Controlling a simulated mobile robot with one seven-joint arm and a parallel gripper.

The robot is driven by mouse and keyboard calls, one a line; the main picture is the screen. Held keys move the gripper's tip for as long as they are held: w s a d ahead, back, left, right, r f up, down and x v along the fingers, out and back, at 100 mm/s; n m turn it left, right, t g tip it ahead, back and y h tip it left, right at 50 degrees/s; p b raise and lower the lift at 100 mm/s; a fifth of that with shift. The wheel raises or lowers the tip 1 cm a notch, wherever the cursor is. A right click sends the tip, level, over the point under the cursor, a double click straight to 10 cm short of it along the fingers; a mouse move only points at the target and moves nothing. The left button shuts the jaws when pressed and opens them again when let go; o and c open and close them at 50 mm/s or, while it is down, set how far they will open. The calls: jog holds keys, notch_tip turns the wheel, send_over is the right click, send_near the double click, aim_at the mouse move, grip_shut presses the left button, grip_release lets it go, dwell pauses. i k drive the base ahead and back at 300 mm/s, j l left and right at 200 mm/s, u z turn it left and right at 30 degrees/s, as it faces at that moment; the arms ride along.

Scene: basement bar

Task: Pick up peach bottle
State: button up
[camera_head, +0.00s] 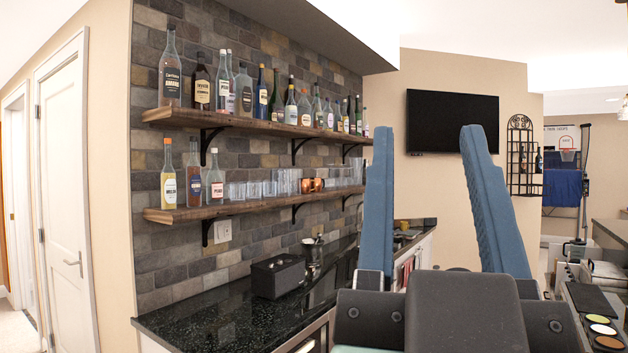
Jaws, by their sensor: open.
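The peach bottle (215,180) seems to be the right-hand one of three bottles at the left end of the lower shelf (240,206). It is upright, with pinkish contents and a pale label that is too small to read with certainty. A yellow-orange bottle (168,180) and a dark, slim bottle (194,176) stand to its left. My gripper (428,150) is open and empty, with its two blue fingers pointing up. It is well to the right of the bottle in the picture and apart from it.
Glasses (250,189) and copper mugs (312,184) stand right of the bottles. The upper shelf (240,122) holds many more bottles. Below is a black counter (205,312) with a dark box (278,276). A white door (70,200) is at the left.

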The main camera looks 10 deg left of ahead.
aim_at(214, 179)
jog(key=u, duration=1.15)
jog(key=z, duration=0.2)
jog(key=i+u, duration=0.1)
jog(key=u, duration=0.25)
jog(key=l+u, duration=0.1)
jog(key=u, duration=0.3)
jog(key=i+l+u, duration=0.1)
jog(key=u, duration=0.25)
jog(key=i+l+u, duration=0.35)
jog(key=l, duration=0.45)
jog(key=l+u, duration=0.35)
jog(key=l, duration=0.4)
jog(key=i+l+u, duration=0.1)
jog(key=l+u, duration=0.25)
jog(key=l, duration=0.55)
jog(key=i+l, duration=0.1)
jog(key=l, duration=0.85)
jog(key=i+l, duration=0.1)
jog(key=l, duration=0.9)
jog(key=i+l+u, duration=0.1)
jog(key=l, duration=0.85)
